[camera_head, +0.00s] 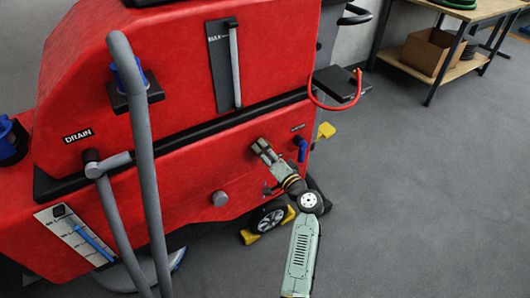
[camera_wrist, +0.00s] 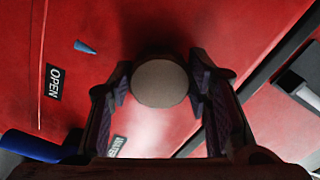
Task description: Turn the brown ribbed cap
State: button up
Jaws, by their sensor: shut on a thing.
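My gripper (camera_head: 262,148) is at the red machine's lower side panel, just left of a small blue elbow fitting. In the wrist view, my gripper's two dark fingers (camera_wrist: 160,86) stand on either side of a round cap (camera_wrist: 160,83) and are shut on it. The cap's flat face looks grey-brown, with a darker edge at the top. Ribs on its side cannot be made out. In the head view the cap is hidden by my gripper or too small to tell.
The red scrubber machine (camera_head: 182,160) fills the left. A grey hose (camera_head: 145,150) and a grey knob (camera_head: 220,198) are on its side. An OPEN label (camera_wrist: 54,83) and blue pointer (camera_wrist: 85,47) lie left of the cap. A workbench (camera_head: 480,15) stands back right; floor between is clear.

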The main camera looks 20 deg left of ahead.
jog(key=shift+m, duration=1.1)
jog(key=o, duration=1.2)
jog(key=shift+c, duration=0.2)
jog(key=v, duration=1.2)
jog(key=shift+r, duration=0.1)
